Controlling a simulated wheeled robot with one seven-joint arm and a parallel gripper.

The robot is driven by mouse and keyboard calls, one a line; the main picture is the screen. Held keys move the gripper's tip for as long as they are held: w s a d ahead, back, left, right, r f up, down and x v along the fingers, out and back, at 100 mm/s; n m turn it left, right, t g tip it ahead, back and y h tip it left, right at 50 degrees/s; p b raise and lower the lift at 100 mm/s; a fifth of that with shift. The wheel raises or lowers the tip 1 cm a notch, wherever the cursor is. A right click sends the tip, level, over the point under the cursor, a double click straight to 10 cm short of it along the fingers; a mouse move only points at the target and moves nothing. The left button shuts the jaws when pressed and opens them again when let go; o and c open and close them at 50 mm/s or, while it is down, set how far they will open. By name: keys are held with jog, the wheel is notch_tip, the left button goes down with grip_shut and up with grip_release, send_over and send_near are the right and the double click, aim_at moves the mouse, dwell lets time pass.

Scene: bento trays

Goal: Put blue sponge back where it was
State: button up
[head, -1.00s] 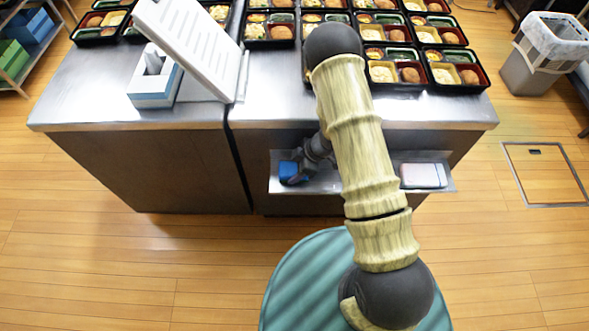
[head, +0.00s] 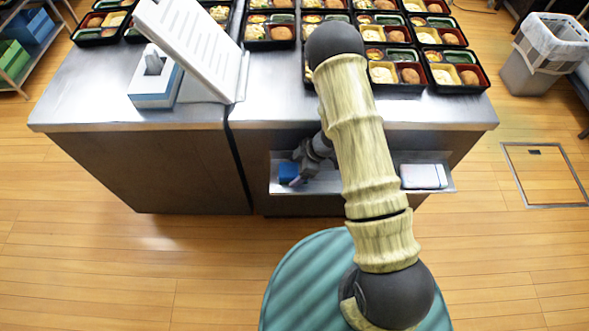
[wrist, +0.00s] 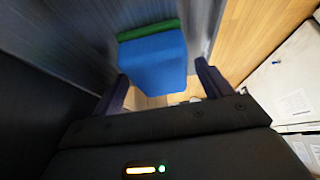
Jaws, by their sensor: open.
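The blue sponge (head: 288,172) rests at the left end of the metal shelf (head: 330,184) on the front of the counter. In the wrist view the blue sponge (wrist: 155,64), with a green layer along its far edge, lies ahead of my gripper (wrist: 163,92). My gripper is open, its two dark fingers standing apart on either side of the sponge's near end. In the head view my gripper (head: 299,181) is small and partly hidden by my arm, close beside the sponge. I cannot tell whether a finger touches the sponge.
A white box-like item (head: 424,176) lies at the shelf's right end. The counter top (head: 275,98) above the shelf overhangs the space. Bento trays (head: 456,77) fill the back right of the counter, and a white slanted panel (head: 190,45) stands at left.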

jog(key=p+v, duration=0.1)
jog(key=v, duration=1)
dwell(0.6)
